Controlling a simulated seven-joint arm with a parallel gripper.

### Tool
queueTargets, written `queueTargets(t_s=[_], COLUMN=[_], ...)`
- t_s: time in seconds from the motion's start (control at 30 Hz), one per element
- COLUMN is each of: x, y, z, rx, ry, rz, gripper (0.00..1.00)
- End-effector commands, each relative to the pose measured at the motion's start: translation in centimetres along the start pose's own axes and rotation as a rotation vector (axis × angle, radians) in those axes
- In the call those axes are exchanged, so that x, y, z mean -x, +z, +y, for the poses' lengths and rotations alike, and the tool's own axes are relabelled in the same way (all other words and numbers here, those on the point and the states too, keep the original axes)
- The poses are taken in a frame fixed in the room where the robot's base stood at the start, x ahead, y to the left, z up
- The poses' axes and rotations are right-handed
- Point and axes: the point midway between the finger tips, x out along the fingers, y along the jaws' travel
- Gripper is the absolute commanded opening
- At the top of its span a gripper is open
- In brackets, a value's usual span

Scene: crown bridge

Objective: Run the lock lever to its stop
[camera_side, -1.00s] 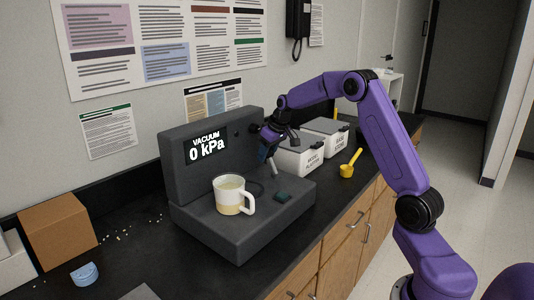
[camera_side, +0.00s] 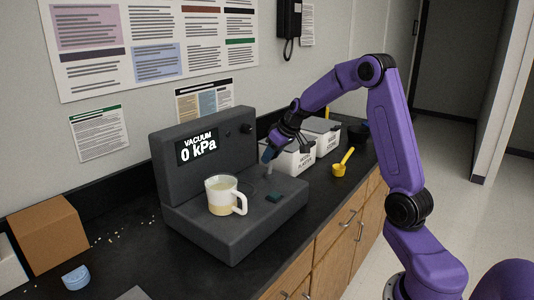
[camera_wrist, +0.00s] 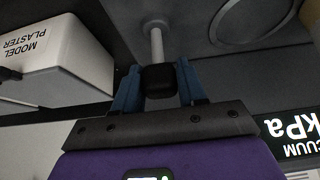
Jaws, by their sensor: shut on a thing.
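The lock lever is a pale grey rod (camera_wrist: 155,42) with a black knob (camera_wrist: 158,80) at its end, on the dark grey vacuum unit (camera_side: 225,240). In the wrist view my gripper (camera_wrist: 158,90) has its blue fingers on both sides of the knob, shut on it. In the side view my gripper (camera_side: 268,154) is at the right part of the unit, and the knob is mostly hidden by the fingers. The unit's display (camera_side: 197,148) reads VACUUM 0 kPa.
A cardboard box (camera_side: 47,238) and a blue item (camera_side: 76,278) are at the left. Crumbs lie on the counter.

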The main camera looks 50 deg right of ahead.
Motion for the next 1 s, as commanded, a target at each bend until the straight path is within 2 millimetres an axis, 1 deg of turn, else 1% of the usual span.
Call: queueTargets(t_s=[0.03, 0.1, 0.43, 1.0], x=[0.4, 0.6, 0.8, 0.8], y=[0.2, 0.7, 2.1, 2.6], z=[0.1, 0.1, 0.1, 0.1], rx=[-0.002, -0.001, -0.002, -0.001], ry=[0.001, 0.001, 0.000, -0.001], rz=[0.003, 0.002, 0.001, -0.004], gripper=[0.11, 0.10, 0.10, 0.11])
